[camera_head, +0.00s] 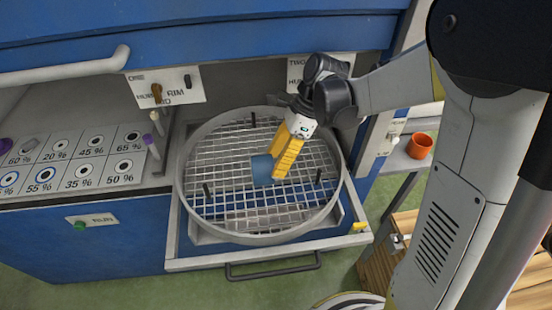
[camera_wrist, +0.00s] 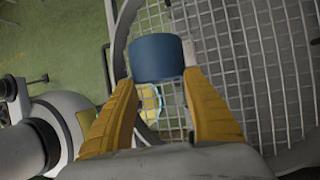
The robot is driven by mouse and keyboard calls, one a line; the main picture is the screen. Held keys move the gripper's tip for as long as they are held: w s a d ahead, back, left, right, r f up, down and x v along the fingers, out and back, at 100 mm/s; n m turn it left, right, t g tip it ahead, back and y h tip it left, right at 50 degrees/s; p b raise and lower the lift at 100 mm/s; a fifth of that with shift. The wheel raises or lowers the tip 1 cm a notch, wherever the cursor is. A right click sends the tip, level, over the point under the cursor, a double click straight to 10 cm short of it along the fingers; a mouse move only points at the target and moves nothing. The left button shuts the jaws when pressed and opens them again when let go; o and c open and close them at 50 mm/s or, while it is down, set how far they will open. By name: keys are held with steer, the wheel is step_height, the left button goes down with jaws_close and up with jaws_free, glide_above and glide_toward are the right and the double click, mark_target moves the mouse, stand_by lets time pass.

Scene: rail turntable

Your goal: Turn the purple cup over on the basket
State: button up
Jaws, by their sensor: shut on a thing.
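My gripper (camera_head: 277,174) points down over the round wire basket (camera_head: 181,190), with its yellow fingers shut on a blue cup (camera_head: 261,169). The cup looks blue, not purple. In the wrist view the cup (camera_wrist: 156,56) sits between the fingertips (camera_wrist: 159,76), above the basket mesh (camera_wrist: 255,60). Its side faces the wrist camera; I cannot tell which way its mouth points or whether it touches the mesh. The fingers hide part of the cup in the head view. No clearly purple cup shows; a purple shape (camera_head: 5,145) is cut off at the left edge.
The basket sits in a pulled-out drawer frame with a dark handle (camera_head: 275,270). Several short black pegs stand up from the basket. An orange cup (camera_head: 420,146) stands on a shelf at the right. A panel with percent-marked holes (camera_head: 85,160) lies left.

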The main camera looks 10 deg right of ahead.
steer(key=b, duration=0.6)
glide_above(276, 194)
step_height(276, 194, down, 8)
steer(key=shift+f, duration=0.15)
steer(key=shift+f, duration=0.4)
steer(key=o, duration=1.3)
steer(key=shift+r, duration=0.15)
steer(key=v, duration=0.7)
steer(key=shift+d+r, duration=0.1)
